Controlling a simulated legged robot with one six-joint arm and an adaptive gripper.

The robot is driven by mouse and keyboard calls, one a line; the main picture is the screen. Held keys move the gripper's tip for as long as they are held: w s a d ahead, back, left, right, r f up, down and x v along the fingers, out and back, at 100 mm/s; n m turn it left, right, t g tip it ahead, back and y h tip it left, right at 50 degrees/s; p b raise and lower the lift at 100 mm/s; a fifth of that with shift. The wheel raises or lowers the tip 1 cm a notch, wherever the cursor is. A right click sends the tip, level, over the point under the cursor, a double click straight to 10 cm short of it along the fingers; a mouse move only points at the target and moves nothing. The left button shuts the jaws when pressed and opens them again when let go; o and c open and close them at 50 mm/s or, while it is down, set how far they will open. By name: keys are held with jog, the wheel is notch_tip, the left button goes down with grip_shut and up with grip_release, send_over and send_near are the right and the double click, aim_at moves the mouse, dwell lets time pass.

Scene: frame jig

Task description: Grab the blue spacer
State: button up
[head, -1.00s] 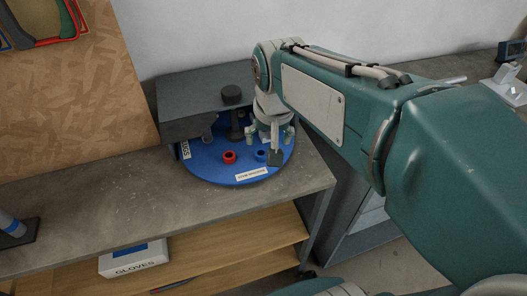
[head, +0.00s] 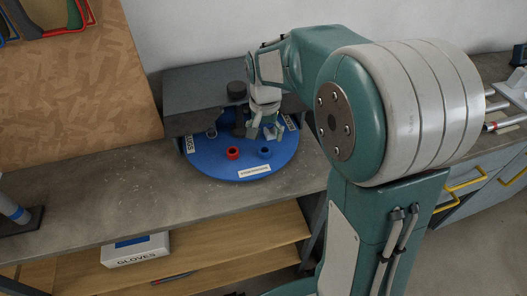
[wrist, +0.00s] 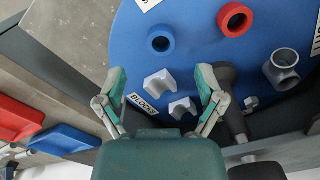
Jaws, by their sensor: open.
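The blue spacer (head: 264,152) is a short ring standing on the blue round turntable (head: 210,166), near its front edge. It shows in the wrist view (wrist: 160,40) with its dark hole facing up, ahead of my fingertips and roughly centred between them. My gripper (head: 265,133) is open and empty, behind the spacer in the head view. In the wrist view its two fingers (wrist: 160,72) are spread wide, apart from the spacer. Two light grey notched blocks (wrist: 160,83) lie in the picture between the fingers.
A red spacer (head: 233,152) stands left of the blue one. A grey pipe fitting (wrist: 282,68) is at the right in the wrist view. A dark grey cover (head: 200,88) overhangs the turntable's back. The bench (head: 110,185) left of the turntable is clear.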

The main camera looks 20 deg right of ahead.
aim_at(264, 150)
jog(key=f, duration=0.6)
jog(key=shift+w, duration=0.2)
jog(key=c, duration=1)
